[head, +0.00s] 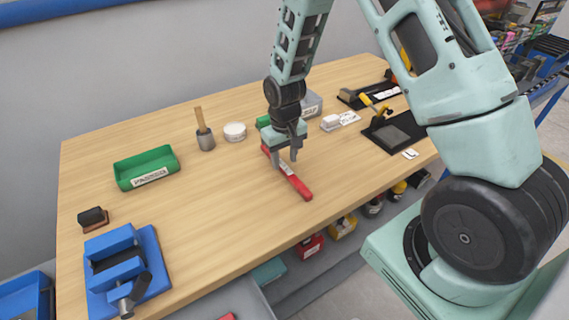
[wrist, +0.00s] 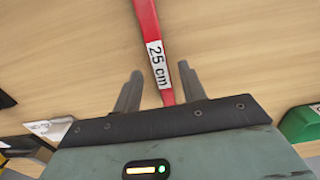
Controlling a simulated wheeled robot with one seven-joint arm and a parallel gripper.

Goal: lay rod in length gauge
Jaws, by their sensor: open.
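A red rod (head: 299,184) with a white label lies flat on the wooden table, near its front edge. In the wrist view the rod (wrist: 147,22) carries a "25 cm" label and runs between the finger lines. My gripper (head: 284,159) is open over the rod's far part, one finger on either side of it; in the wrist view the gripper (wrist: 160,75) holds nothing. Whether the fingertips touch the table is unclear. I cannot tell for certain which thing is the length gauge; black fixtures stand at the right, one with a yellow handle (head: 385,132).
A green tray (head: 146,183) and a blue vise (head: 115,255) stand at the left. A grey cup with a wooden handle (head: 206,140) and a white round tub (head: 235,132) stand behind the rod. A grey block (head: 312,103) stands beyond my gripper. The table's left middle is clear.

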